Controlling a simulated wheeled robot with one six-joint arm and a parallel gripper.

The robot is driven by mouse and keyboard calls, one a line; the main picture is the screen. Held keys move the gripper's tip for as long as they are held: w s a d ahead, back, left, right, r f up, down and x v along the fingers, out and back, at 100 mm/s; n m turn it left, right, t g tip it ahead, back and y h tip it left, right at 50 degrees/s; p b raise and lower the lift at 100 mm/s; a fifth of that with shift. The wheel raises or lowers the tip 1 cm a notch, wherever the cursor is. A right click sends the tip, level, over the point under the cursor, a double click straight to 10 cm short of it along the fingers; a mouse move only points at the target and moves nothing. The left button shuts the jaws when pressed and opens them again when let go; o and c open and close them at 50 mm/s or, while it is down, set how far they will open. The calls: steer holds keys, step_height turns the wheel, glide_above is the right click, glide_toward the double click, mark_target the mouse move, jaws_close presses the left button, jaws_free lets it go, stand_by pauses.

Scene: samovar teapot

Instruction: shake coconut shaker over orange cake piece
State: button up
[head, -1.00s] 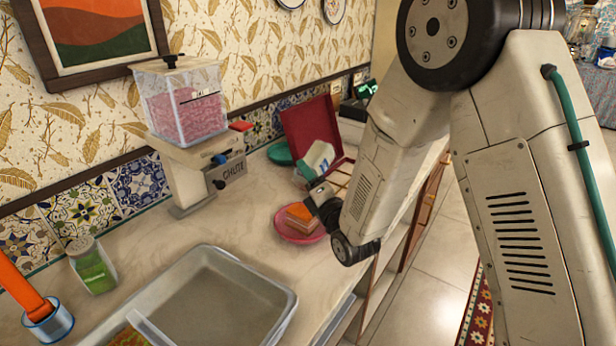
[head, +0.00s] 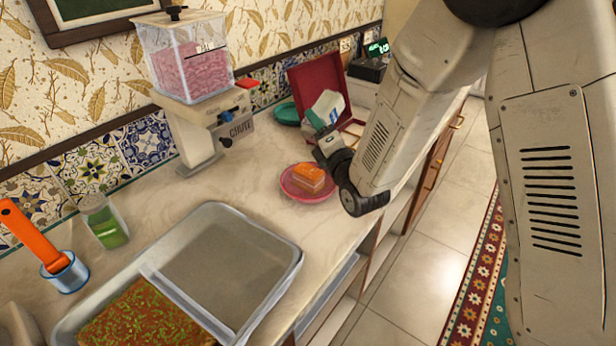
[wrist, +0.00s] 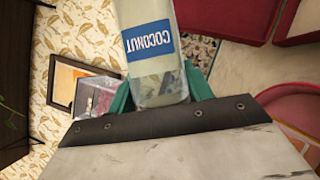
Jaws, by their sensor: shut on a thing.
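The coconut shaker (head: 325,108) is a clear jar with white contents and a blue label; the wrist view shows it close up (wrist: 151,60), with the word COCONUT upside down. My gripper (head: 318,132) is shut on it, with a green finger on each side in the wrist view (wrist: 159,95). The shaker is tilted in the head view. The orange cake piece (head: 309,174) sits on a pink plate (head: 297,195) on the counter. The shaker appears above and beyond the plate in the head view; I cannot tell if it is directly over the cake.
An open red box (head: 308,78) and a green dish (head: 286,114) are behind the plate. A dispenser (head: 190,90) with pink contents stands at the wall. A large metal tray (head: 285,275) holds green-flecked cake. A green-filled jar (head: 104,222) and an orange-handled tool (head: 35,238) stand left.

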step_height(320, 180, down, 3)
steer(key=shift+r, duration=0.2)
steer(key=shift+r, duration=0.15)
step_height(320, 180, up, 2)
steer(key=shift+r, duration=0.15)
step_height(320, 180, down, 2)
steer(key=shift+f, duration=0.25)
stand_by(0.3)
